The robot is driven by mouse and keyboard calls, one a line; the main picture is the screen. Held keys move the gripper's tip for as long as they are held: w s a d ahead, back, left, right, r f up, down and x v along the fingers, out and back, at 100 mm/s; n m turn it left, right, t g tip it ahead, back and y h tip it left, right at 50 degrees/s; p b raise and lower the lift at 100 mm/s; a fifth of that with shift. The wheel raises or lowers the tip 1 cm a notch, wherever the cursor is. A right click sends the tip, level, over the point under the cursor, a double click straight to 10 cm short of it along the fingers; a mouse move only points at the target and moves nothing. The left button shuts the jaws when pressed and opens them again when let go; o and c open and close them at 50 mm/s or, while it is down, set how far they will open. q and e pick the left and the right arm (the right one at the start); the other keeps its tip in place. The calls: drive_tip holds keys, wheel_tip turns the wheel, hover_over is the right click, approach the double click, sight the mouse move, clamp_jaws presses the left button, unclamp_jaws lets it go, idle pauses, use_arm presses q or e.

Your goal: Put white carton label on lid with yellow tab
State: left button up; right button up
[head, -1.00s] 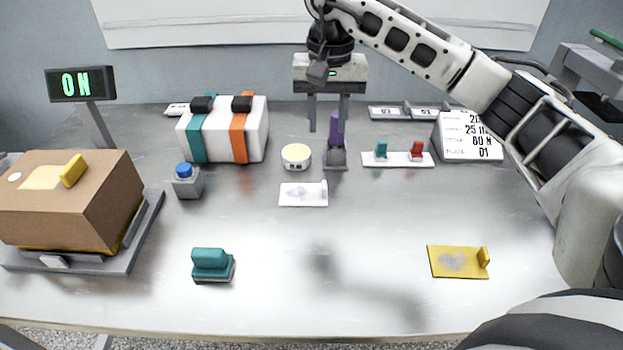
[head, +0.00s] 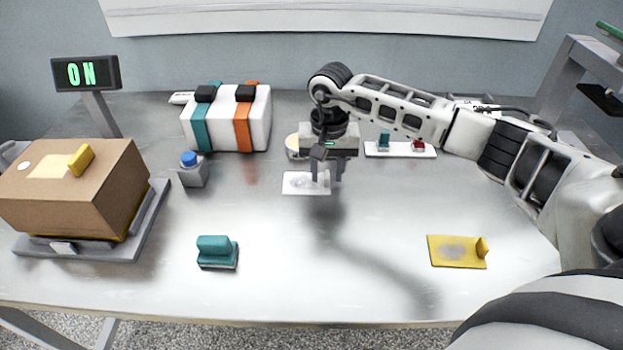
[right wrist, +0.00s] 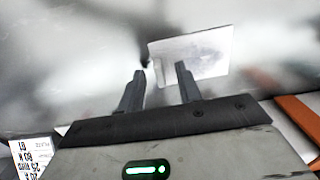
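The white carton label (head: 297,186) is a flat white plate with a grey smudge, lying at the middle of the table; it also shows in the right wrist view (right wrist: 205,55). My right gripper (head: 328,178) points down at the label's right end, where its upright tab stands. In the right wrist view its fingers (right wrist: 159,82) are apart, near the label's end. The tab is mostly hidden, and I cannot tell whether the fingers touch it. The brown carton (head: 112,192) at the left has a lid with a yellow tab (head: 81,160). My left gripper is out of view.
A yellow plate with a tab (head: 452,251) lies at the front right and a teal stamp-like block (head: 217,251) at the front left. A blue button (head: 189,160) and a strapped white box (head: 225,128) stand behind. The front middle is clear.

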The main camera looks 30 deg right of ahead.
drive_tip(key=shift+f, duration=0.45)
drive_tip(key=shift+c, duration=0.3)
clamp_jaws()
drive_tip(key=shift+r, duration=0.15)
